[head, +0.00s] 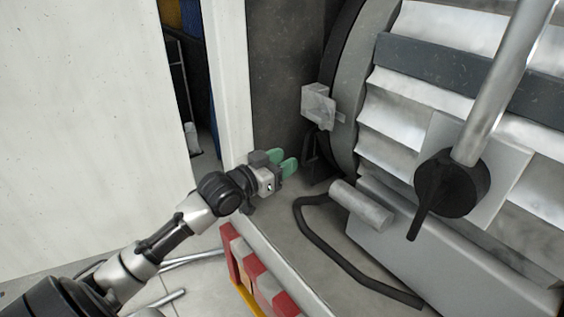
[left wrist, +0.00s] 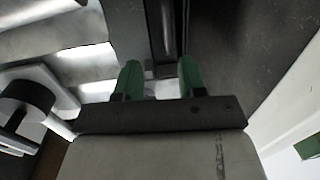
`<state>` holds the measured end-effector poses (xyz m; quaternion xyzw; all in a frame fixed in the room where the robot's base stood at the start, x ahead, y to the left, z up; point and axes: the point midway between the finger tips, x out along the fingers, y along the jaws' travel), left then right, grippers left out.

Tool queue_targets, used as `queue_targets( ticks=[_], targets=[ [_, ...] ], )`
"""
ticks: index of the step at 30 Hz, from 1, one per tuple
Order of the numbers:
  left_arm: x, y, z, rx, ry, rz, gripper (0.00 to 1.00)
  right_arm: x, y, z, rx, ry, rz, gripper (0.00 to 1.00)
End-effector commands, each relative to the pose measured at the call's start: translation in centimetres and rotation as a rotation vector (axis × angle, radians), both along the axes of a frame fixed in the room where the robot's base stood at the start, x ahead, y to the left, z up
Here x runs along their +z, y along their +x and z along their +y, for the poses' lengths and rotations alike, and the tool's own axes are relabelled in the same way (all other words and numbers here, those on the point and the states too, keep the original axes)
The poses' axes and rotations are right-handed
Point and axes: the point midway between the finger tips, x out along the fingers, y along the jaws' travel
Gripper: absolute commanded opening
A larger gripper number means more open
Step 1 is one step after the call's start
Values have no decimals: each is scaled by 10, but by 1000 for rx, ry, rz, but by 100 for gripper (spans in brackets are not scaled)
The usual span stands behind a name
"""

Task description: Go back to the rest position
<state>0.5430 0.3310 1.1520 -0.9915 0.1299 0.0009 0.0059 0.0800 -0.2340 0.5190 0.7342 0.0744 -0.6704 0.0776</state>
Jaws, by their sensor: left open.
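My left gripper (head: 283,163) reaches in from the lower left in the head view. Its two green fingers are apart and nothing shows between them. In the left wrist view the gripper (left wrist: 158,80) points toward a dark upright bar (left wrist: 170,30) beside the ribbed metal drum. I cannot tell how far the fingertips are from that bar. My right gripper is not in either view.
A large ribbed drum (head: 440,65) with a black knob (head: 450,183) and metal pole (head: 510,70) fills the right. A small grey box (head: 318,106) juts beside it. A white wall (head: 90,110) stands left.

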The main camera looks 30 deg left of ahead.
Motion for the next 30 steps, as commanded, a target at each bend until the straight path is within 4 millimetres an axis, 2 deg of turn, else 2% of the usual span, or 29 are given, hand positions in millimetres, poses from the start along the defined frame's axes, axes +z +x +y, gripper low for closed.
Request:
queue_targets(
  ticks=[9,11,14,17,18,21,24,30],
  targets=[
    [-3,-1,-1,-1,1,7,40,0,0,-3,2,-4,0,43],
    [-11,-4,-6,-4,7,32,40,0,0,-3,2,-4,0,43],
    [-43,-18,-24,-9,33,130,40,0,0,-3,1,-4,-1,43],
    [-94,-50,-53,-16,81,301,40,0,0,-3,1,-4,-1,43],
    [-115,-68,-65,-14,108,384,40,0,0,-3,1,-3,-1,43],
    [-158,-117,-90,-4,167,587,40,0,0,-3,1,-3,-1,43],
    [-182,-158,-103,16,210,745,40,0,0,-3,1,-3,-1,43],
    [-204,-224,-117,56,257,982,40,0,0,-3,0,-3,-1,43]
  ],
)
